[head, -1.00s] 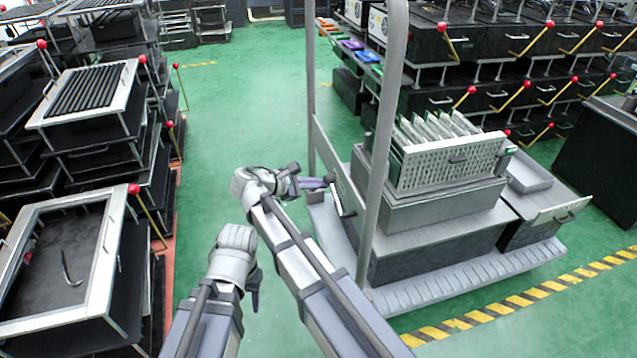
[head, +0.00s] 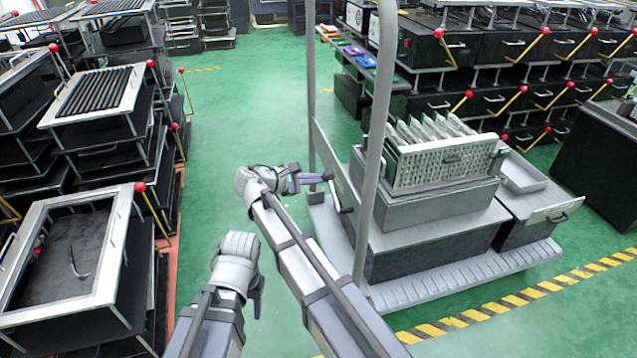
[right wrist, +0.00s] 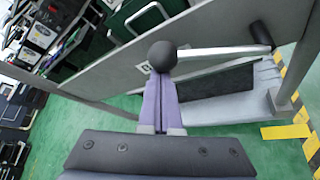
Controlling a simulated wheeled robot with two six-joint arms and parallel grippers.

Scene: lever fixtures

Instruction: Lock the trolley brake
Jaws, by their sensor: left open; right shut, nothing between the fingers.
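The trolley (head: 470,283) stands right of centre in the head view, with a grey upright frame and a flat deck. A brake lever (head: 338,194) sits on its near left side panel, a metal rod with a black ball knob (head: 327,174). In the right wrist view the rod (right wrist: 215,51) runs from the ball knob (right wrist: 162,56) to a black pivot (right wrist: 260,35). My right gripper (head: 318,178) is shut and empty, its purple fingertips (right wrist: 163,78) right at the knob; contact is hard to tell. My left gripper (head: 258,290) hangs low, apart from the trolley, its jaws open.
The trolley carries grey boxes and a perforated rack (head: 445,160). Shelved fixtures with red-knobbed levers line the left (head: 70,260) and back right (head: 500,95). Green floor (head: 225,130) is clear between them. A yellow-black stripe (head: 500,305) runs in front of the trolley.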

